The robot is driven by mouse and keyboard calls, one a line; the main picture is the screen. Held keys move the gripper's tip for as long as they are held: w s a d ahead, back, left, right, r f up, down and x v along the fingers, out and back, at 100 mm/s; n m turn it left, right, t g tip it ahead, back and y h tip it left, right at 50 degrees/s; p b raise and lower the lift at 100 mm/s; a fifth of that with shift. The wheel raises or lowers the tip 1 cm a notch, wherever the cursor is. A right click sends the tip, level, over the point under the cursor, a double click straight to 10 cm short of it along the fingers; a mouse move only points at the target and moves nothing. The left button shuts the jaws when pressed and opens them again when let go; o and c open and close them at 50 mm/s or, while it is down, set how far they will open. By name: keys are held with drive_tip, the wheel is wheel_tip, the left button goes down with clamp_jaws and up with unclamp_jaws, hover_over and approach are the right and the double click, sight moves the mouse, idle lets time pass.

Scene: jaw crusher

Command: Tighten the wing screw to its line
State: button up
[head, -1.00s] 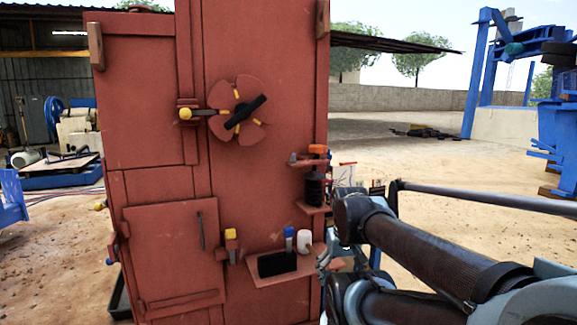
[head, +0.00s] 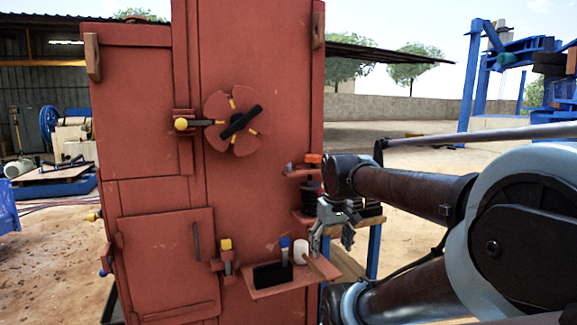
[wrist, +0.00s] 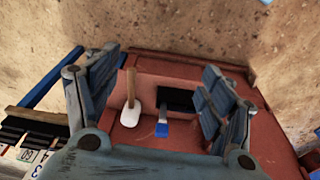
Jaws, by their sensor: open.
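The red machine front (head: 150,205) carries a black bar handle (head: 240,121) on a round red disc with yellow marks. An orange-topped piece (head: 313,158) sits above a black coil on a bracket at its right edge. I cannot tell for sure which of these is the wing screw, and no line can be made out on the coil.
A small red shelf (head: 285,290) holds a black box (head: 272,275), a blue-ended brush (wrist: 161,129) and a white-headed mallet (wrist: 130,116). A yellow-knobbed lever (head: 182,124) and a yellow-topped latch (head: 226,244) stick out. A blue-legged stand (head: 374,250) is behind my gripper.

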drive_tip(key=w+a+r+n, duration=0.2)
drive_tip(key=w+r+n, duration=0.1)
drive_tip(key=w+r, duration=0.7)
drive_tip(key=w+a+r+n, duration=0.2)
drive_tip(key=w+r+n, duration=0.35)
drive_tip(key=r, duration=0.75)
drive_tip(key=n+g, duration=0.2)
drive_tip(key=n, duration=0.2)
approach(289, 164)
drive_tip(key=f, duration=0.9)
drive_tip(key=shift+w+f, duration=0.15)
drive_tip(key=shift+w, duration=0.2)
drive_tip(key=c, duration=1.1)
